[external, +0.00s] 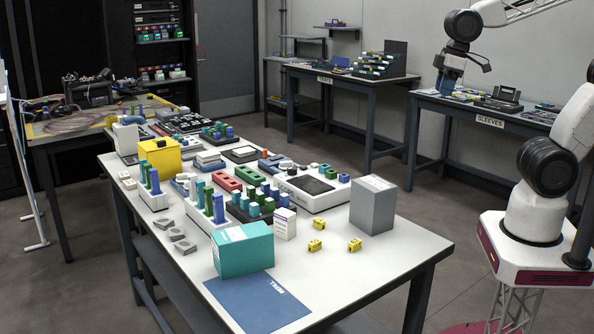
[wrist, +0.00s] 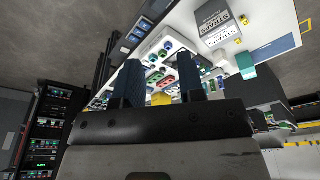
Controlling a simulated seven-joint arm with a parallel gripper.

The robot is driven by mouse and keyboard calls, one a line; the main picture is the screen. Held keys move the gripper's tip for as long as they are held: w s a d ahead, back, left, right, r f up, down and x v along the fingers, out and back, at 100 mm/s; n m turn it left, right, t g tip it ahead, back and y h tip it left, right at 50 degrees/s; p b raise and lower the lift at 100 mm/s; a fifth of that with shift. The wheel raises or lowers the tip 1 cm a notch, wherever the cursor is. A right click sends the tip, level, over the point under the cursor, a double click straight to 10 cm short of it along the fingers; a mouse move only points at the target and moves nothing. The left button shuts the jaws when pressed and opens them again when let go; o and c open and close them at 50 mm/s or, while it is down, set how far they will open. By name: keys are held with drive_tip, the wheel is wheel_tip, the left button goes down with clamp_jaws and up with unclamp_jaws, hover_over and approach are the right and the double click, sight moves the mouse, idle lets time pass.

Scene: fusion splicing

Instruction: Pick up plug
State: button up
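No single item can be clearly identified as the plug. Small yellow pieces (external: 315,245) lie loose on the near white table. Green and blue cylindrical pieces (external: 217,206) stand upright in holders there. My gripper (external: 449,80) is at the upper right in the external view, at the sleeves table and well away from the near table. In the wrist view, the two dark ribbed fingers of my gripper (wrist: 158,82) stand wide apart with nothing held between them. The near table's items show small and tilted beyond them, including a yellow block (wrist: 162,99).
On the near table (external: 400,243) stand a grey box (external: 372,205), a teal box (external: 243,250) and a yellow box (external: 160,156). A blue mat (external: 257,302) lies at its front. Its right front corner is clear. The sleeves table (external: 486,121) holds trays.

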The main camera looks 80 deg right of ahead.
drive_tip(key=w+a+f+n, duration=0.1)
drive_tip(key=w+a+n, duration=0.15)
drive_tip(key=w, duration=1.05)
drive_tip(key=n+g, duration=0.2)
drive_tip(key=n, duration=0.4)
hover_over(284, 195)
wheel_tip(284, 195, down, 22)
drive_tip(key=shift+s+f, duration=0.1)
drive_tip(key=shift+f, duration=0.25)
drive_tip(key=shift+f, duration=1.25)
